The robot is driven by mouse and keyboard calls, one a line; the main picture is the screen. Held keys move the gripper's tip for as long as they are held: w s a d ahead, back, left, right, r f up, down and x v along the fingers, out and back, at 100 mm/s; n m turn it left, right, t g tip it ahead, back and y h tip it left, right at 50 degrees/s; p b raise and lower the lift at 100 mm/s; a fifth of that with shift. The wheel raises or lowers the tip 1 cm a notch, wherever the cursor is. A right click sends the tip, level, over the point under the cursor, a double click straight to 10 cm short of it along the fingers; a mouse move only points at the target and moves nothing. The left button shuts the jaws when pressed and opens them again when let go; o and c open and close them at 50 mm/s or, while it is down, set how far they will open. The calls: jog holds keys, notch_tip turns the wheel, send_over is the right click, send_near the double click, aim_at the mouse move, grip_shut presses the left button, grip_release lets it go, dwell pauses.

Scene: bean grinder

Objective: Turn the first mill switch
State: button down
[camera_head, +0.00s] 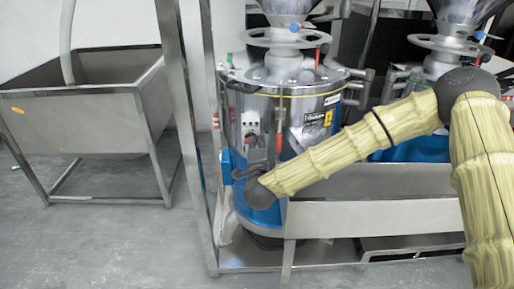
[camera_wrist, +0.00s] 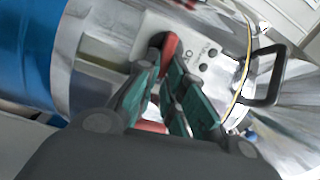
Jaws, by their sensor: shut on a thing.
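The first mill (camera_head: 306,109) is a steel drum with a blue base and a funnel on top. Its pale switch panel (camera_head: 251,124) faces the front left and also shows in the wrist view (camera_wrist: 211,62). A red switch (camera_wrist: 169,47) sticks out from that panel. My gripper (camera_wrist: 168,76) is at the panel, with its green-padded fingers closed around the red switch. The fingers hide part of the switch. In the head view my gripper (camera_head: 256,163) is small and dark against the mill's front, and the switch cannot be made out.
A steel frame post (camera_head: 180,100) stands just left of the mill. A steel sink (camera_head: 85,108) is farther left over open grey floor. A second mill (camera_head: 440,58) is at the right, partly behind my arm. A steel rail (camera_head: 375,218) runs low in front.

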jog(key=shift+f+m+b, duration=0.2)
jog(key=shift+m+b, duration=0.1)
jog(key=shift+m, duration=0.3)
jog(key=c, duration=1.5)
grip_release()
jog(key=shift+s, duration=0.1)
jog(key=s, duration=1.1)
jog(key=shift+s, duration=0.4)
